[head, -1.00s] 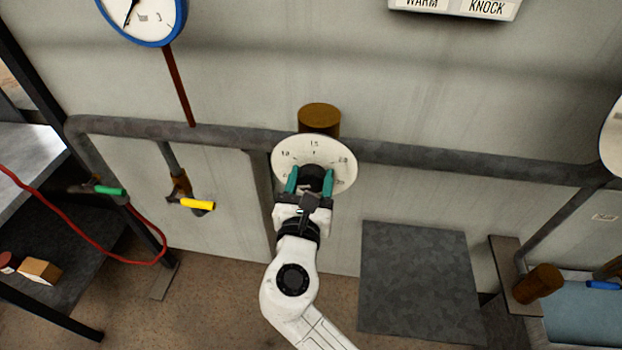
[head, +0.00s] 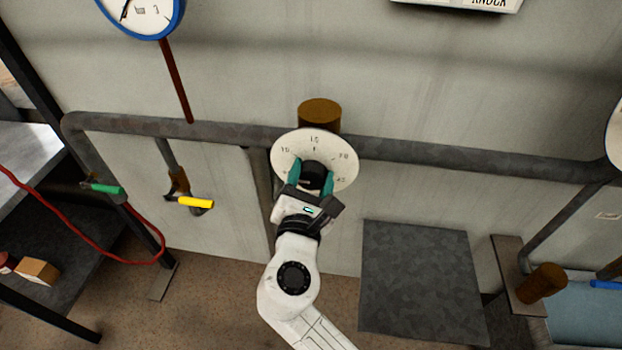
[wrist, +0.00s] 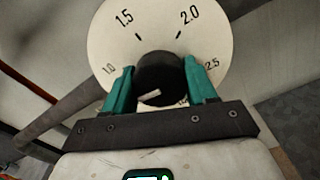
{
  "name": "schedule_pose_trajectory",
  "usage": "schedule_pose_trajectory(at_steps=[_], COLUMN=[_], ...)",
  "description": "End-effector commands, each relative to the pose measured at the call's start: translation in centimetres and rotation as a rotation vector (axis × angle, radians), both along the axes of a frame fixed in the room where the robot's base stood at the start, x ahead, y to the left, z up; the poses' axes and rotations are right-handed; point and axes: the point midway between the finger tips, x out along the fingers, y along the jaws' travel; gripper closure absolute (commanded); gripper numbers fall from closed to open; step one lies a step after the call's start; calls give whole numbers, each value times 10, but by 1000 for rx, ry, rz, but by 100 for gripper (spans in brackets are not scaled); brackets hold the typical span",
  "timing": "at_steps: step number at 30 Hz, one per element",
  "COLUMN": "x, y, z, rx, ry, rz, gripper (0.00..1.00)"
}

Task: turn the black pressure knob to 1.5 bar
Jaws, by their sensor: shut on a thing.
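The black pressure knob (head: 315,172) sits at the centre of a round white dial (head: 288,146). My gripper (head: 312,178) is shut on the knob, with one teal finger on each side. In the wrist view, the knob (wrist: 160,72) is between the fingers of my gripper (wrist: 161,84), and a short pale slanted mark shows on its face. The white dial (wrist: 155,30) reads 1.0, 1.5, 2.0 and 2.5 from left to right, with 1.5 at the upper left there. The lower dial is hidden by the gripper. I cannot tell which scale value the mark points to.
A grey pipe (head: 450,160) runs along the wall behind the dial, with a brown cylinder (head: 320,114) above it. A yellow-handled valve (head: 196,202) and a green-handled one (head: 105,188) are at the left. A blue-rimmed gauge (head: 140,12) hangs at upper left.

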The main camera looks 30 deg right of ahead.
Motion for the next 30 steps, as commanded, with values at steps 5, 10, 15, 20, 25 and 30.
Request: schedule_pose_trajectory(at_steps=[5,10,15,20,25,30], x=[0,0,-1,-1,-1,-1], y=[0,0,-1,-1,-1,-1], z=[-1,-2,-2,-3,-3,-4], rx=[136,268,397,521,651,782], ry=[-102,-198,-293,-382,-477,-572], rz=[0,0,-1,-1,-1,-1], gripper=[74,74,74,74,74,74])
